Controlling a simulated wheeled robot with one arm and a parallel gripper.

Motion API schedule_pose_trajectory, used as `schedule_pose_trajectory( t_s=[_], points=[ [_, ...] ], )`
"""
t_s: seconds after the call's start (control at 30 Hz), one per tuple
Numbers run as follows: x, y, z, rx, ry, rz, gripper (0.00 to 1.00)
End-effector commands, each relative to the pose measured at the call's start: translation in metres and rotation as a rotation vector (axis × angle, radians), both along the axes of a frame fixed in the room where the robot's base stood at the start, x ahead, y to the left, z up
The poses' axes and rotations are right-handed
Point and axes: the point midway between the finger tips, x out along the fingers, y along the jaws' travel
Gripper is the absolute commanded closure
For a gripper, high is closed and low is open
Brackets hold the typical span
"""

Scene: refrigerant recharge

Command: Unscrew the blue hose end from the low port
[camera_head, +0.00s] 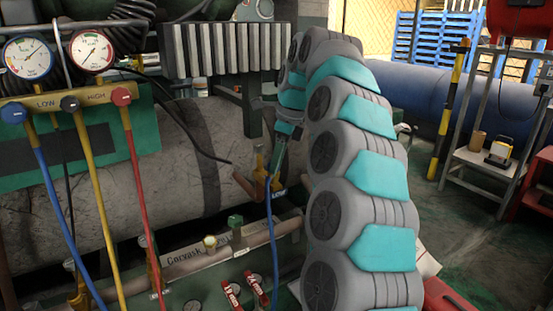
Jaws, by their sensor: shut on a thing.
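The blue hose (272,240) rises from the lower edge to a brass fitting (261,165) in front of the big grey tank. A copper-coloured pipe stub (245,185) sits just left of the fitting. My gripper (277,183) reaches down from above right and is shut on the blue hose end at this fitting. The jaws and fitting are small and partly overlap, so I cannot tell how far the end is threaded on. The hose's other part (55,195) hangs from the blue LOW knob (13,113) of the gauge manifold (60,102) at left.
Yellow (95,200) and red (136,185) hoses hang from the manifold. A pipe with valves (232,250) and red-handled valves (231,294) lie below the fitting. A stand with shelves (485,165) and a blue drum (440,100) are at right. Some floor (470,240) is clear there.

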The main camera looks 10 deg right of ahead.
Motion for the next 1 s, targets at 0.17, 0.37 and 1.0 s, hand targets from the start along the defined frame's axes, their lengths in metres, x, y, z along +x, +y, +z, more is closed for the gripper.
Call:
schedule_pose_trajectory(
  t_s=[0.17, 0.37, 1.0],
  points=[
    [0.001, -0.0008, -0.0007, 0.0, 0.002, 0.102, 1.0],
    [0.0005, -0.0005, -0.0006, 0.0, 0.001, 0.123, 1.0],
    [0.0001, -0.0007, 0.0002, 0.0, 0.0, 0.121, 0.28]
  ],
)
